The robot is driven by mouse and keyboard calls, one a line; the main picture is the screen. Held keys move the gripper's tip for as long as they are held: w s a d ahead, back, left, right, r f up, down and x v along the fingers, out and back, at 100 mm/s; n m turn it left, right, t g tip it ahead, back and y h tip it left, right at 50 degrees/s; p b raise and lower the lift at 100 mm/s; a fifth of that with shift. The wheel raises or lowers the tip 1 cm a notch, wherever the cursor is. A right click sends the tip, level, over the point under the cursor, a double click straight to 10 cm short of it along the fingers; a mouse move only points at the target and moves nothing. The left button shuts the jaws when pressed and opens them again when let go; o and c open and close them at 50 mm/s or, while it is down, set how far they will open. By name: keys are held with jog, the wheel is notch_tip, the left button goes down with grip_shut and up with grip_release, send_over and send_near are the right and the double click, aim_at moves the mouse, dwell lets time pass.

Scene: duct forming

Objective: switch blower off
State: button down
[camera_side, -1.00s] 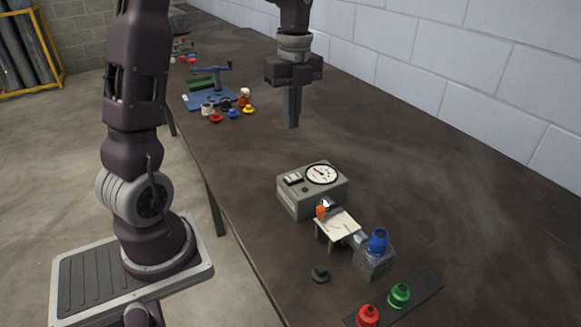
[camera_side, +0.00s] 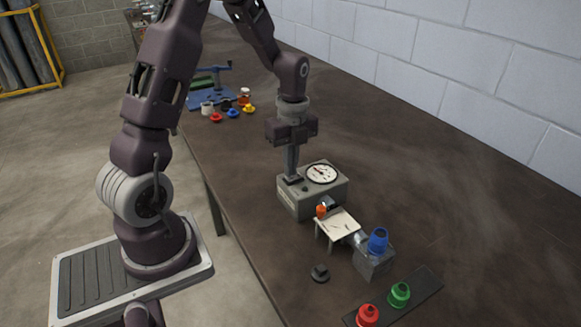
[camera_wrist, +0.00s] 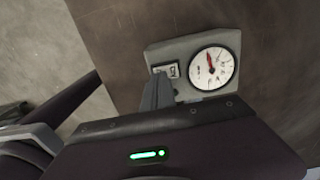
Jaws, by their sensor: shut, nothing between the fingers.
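The blower is a grey box (camera_side: 314,197) with a round white gauge (camera_side: 322,173) on its top. In the wrist view the gauge (camera_wrist: 212,68) has a red needle. A rocker switch (camera_wrist: 167,71) sits on the box top to the left of the gauge, partly hidden by my fingers. My gripper (camera_side: 291,178) is shut and empty, pointing down. Its fingertips are at or just above the switch; I cannot tell whether they touch it. In the wrist view my fingers (camera_wrist: 158,90) also reach to the switch edge.
In front of the box stand a small white-topped table (camera_side: 338,223) with an orange piece, and a clear block (camera_side: 372,262) with a blue fitting (camera_side: 378,241). Red (camera_side: 367,315) and green (camera_side: 399,294) fittings sit on a dark strip. The bench's right side is clear.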

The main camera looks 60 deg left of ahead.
jog(key=shift+f, duration=0.3)
